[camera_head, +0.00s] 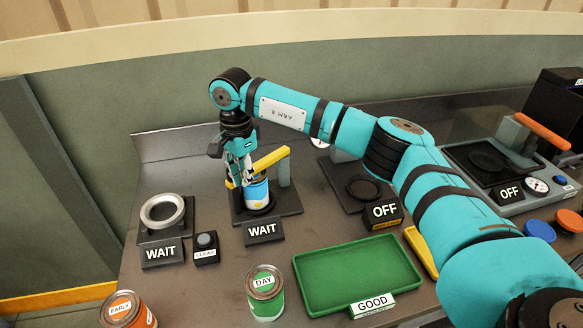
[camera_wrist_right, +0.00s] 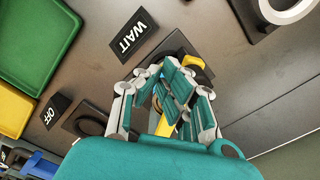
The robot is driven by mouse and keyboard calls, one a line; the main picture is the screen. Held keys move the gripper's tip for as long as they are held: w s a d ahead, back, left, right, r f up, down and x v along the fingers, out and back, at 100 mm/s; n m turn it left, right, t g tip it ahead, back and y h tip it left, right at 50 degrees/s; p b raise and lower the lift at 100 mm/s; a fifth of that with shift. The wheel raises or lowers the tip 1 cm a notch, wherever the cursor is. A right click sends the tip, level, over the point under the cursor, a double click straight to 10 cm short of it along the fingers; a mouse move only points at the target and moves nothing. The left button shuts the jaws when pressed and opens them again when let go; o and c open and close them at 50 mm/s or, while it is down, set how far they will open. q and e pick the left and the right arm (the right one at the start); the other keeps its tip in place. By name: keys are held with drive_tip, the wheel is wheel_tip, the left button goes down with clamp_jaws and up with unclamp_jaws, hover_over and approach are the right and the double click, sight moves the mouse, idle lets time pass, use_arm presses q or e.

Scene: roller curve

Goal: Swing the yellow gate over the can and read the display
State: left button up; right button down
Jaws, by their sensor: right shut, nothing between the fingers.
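A blue can (camera_head: 257,193) with a yellow mark stands upright on the dark pad of the middle station. The yellow gate (camera_head: 271,158) is a bar on a grey post behind the can, angled toward the front left, above or close to the can's top. The gate also shows in the wrist view (camera_wrist_right: 164,128), partly hidden by the fingers. My right gripper (camera_head: 244,178) points down at the can's left side, by the gate's free end; it is shut and empty. Whether it touches the gate I cannot tell. The station's display (camera_head: 263,230) reads WAIT. My left gripper is out of view.
A ring station (camera_head: 163,212) with another WAIT sign and a CLEAR button (camera_head: 206,248) stands at left. A green DAY can (camera_head: 265,294), an orange EARLY can (camera_head: 125,310) and a green GOOD tray (camera_head: 350,270) are in front. An OFF station (camera_head: 384,212) is at right.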

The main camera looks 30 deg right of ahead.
drive_tip(key=shift+w+a, duration=0.3)
drive_tip(key=shift+w, duration=0.15)
drive_tip(key=shift+w+a, duration=0.25)
drive_tip(key=shift+w, duration=0.35)
drive_tip(key=shift+w+a, duration=0.25)
drive_tip(key=shift+w, duration=0.35)
drive_tip(key=shift+s+d, duration=0.1)
drive_tip(key=shift+s, duration=0.1)
drive_tip(key=shift+s+r, duration=0.1)
drive_tip(key=shift+s, duration=0.35)
drive_tip(key=shift+r+p, duration=1.95)
drive_tip(key=shift+r, duration=1.5)
